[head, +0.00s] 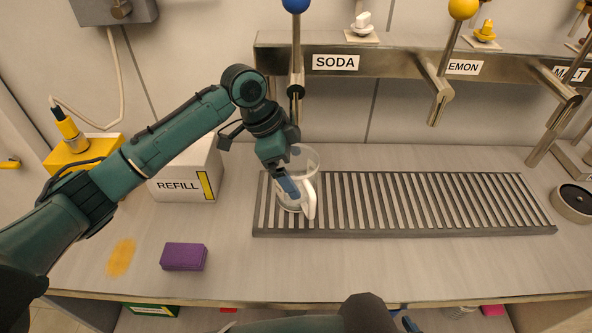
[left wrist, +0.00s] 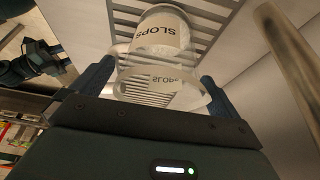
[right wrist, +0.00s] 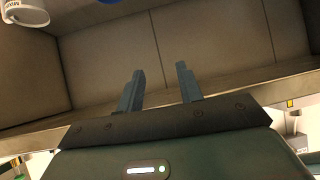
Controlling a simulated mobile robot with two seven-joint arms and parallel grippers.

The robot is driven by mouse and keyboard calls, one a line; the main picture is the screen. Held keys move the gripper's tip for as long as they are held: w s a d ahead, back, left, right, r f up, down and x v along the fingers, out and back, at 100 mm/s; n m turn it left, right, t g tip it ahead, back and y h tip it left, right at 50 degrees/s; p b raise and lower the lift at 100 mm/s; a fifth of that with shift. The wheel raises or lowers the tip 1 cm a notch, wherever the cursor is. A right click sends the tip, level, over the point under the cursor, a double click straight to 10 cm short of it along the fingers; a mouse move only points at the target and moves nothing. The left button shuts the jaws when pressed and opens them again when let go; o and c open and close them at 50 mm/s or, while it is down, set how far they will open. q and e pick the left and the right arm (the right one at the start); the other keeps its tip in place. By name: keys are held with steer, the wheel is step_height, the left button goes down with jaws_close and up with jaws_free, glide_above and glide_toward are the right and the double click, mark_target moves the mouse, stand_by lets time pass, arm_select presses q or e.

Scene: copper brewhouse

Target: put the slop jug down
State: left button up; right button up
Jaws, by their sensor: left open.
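The slop jug (head: 309,160) is clear with a white handle and appears to stand upright on the left end of the slatted drip tray (head: 400,233), under the SODA tap. In the left wrist view the jug (left wrist: 158,22) shows its SLOPS label, with slats behind it. My left gripper (head: 288,187) is at the jug's near side and partly hides it. Its fingers are open, one on each side of the handle end; I cannot tell whether they touch it. My right gripper (right wrist: 160,86) is open and empty, away from the jug.
A white REFILL box (head: 184,186) stands left of the tray. A purple sponge (head: 184,257) and a yellow stain (head: 121,257) are on the counter nearer the front. The tap rail (head: 400,66) overhangs the tray. The counter in front of the tray is clear.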

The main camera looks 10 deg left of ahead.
arm_select(q)
steer(key=s+a+b, duration=0.1)
steer(key=s+a, duration=0.1)
steer(key=a, duration=0.9)
steer(key=shift+s+a+f, duration=0.15)
steer(key=shift+a, duration=0.05)
